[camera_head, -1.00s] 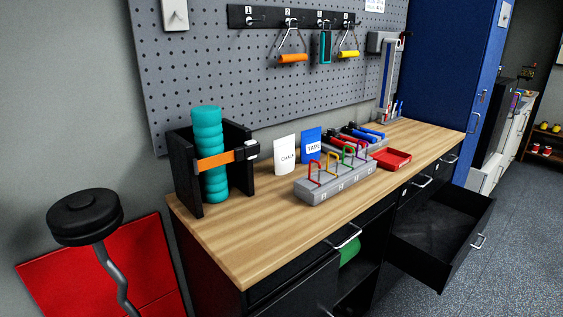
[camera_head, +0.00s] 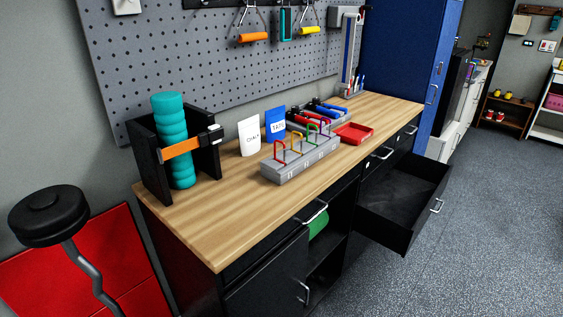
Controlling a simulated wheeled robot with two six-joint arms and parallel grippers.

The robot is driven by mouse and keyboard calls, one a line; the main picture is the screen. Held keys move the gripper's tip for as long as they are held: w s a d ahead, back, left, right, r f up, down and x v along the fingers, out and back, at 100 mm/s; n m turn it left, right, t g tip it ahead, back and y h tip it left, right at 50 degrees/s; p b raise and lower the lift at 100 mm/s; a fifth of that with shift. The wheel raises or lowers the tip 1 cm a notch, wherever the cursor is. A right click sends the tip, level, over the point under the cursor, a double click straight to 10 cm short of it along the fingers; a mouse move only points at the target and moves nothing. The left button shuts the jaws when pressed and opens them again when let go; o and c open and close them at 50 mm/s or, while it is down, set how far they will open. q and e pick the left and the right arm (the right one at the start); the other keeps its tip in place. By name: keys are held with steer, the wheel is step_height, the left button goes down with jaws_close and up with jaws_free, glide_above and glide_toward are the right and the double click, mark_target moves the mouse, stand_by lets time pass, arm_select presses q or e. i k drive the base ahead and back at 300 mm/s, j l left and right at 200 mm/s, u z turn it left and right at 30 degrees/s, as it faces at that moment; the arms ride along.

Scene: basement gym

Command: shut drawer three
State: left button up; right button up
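An open black drawer (camera_head: 402,204) sticks out from the right part of the black cabinet under the wooden worktop. It looks empty inside and has a silver handle (camera_head: 437,205) on its front. I cannot read a number on it. Other drawers with silver handles, one at the left (camera_head: 315,214) and one above the open drawer (camera_head: 383,153), look shut. Neither of my grippers is in view.
The wooden worktop (camera_head: 200,222) holds a teal roller (camera_head: 172,140) in a black stand, chalk and tape packs, a grey rack (camera_head: 300,157) and a red tray (camera_head: 354,133). A curl bar (camera_head: 85,275) stands at the left. The speckled floor (camera_head: 480,240) at right is clear.

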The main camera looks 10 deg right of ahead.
mark_target(392, 215)
steer(key=l+z, duration=0.25)
steer(key=z, duration=0.15)
steer(key=l+z, duration=0.35)
steer(key=i+l+z, duration=0.1)
steer(key=z, duration=0.3)
steer(key=i+l+u, duration=0.15)
steer(key=i, duration=0.3)
steer(key=i+l+u, duration=0.1)
steer(key=i+l, duration=0.15)
steer(key=i, duration=0.15)
steer(key=i+l+u, duration=0.15)
steer(key=i+l, duration=0.15)
steer(key=i, duration=0.15)
